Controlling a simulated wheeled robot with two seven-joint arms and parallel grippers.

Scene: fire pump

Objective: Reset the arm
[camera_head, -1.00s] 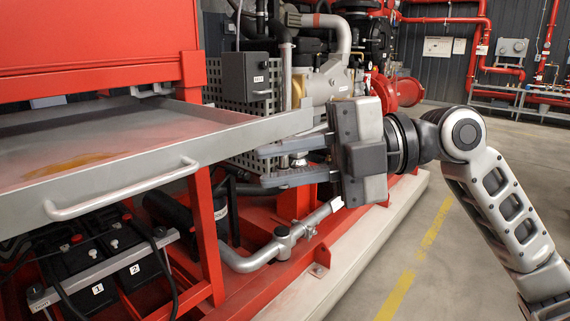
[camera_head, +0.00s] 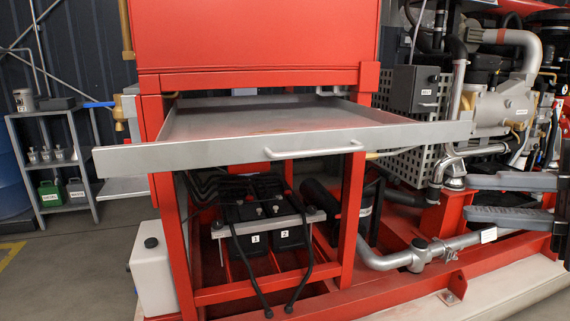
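My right gripper (camera_head: 470,198) comes in from the right edge. Its two grey fingers point left, one above the other, with a clear gap between them. Nothing shows between the fingers, and the gripper's body is mostly cut off by the edge. Behind the fingers are a silver pipe (camera_head: 455,241) and red framework of the pump unit. My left gripper is not in view.
A grey tray (camera_head: 225,155) with a front handle (camera_head: 315,152) sticks out over batteries (camera_head: 262,238) in the red frame, left of my gripper. A grey control box (camera_head: 416,90) stands behind it. A shelf (camera_head: 66,185) stands far left, with clear floor before it.

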